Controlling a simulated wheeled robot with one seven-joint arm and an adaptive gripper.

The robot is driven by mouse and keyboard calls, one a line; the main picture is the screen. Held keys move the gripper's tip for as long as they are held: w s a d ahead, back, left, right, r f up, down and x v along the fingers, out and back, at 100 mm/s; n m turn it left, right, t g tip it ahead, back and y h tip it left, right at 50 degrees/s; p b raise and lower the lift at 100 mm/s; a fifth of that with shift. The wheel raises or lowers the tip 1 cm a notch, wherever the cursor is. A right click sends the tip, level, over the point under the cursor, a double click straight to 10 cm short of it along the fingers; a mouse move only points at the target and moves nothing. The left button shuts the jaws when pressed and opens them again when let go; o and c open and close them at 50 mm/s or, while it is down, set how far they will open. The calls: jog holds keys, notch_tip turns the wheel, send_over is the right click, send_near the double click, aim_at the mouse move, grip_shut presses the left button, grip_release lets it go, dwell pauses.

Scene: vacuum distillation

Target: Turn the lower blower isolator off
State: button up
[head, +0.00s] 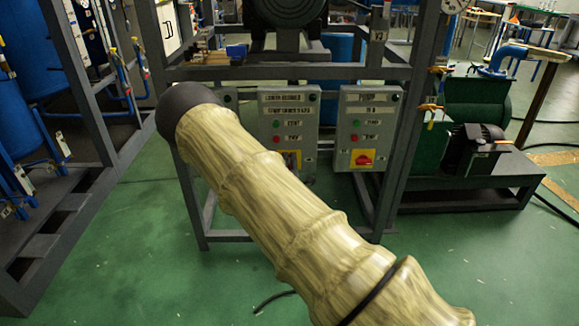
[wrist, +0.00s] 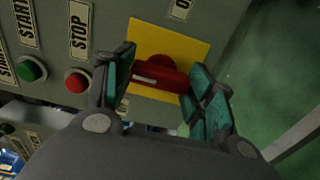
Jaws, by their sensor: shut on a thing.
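The red isolator handle (wrist: 152,73) sits on a yellow plate (wrist: 190,32) on a grey control box in the wrist view. It lies nearly level in that picture, slightly tilted. My gripper (wrist: 162,80) is shut on the handle, with a teal-padded finger on each side. In the head view, the left control box (head: 284,108) shows part of its yellow isolator plate (head: 292,155) beside my arm. My gripper is not visible there. The right control box (head: 365,120) has its own red-and-yellow isolator (head: 362,158), free of any gripper.
A green START button (wrist: 32,68) and red STOP button (wrist: 77,81) are left of my fingers in the wrist view. A dark metal frame (head: 408,130) holds the boxes. A green pump unit (head: 475,110) stands right. Green floor (head: 470,255) is open in front.

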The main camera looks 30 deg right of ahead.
jog(key=o, duration=1)
jog(key=shift+s+a, duration=0.1)
jog(key=v, duration=1.1)
jog(key=shift+s, duration=0.4)
jog(key=shift+a, duration=0.1)
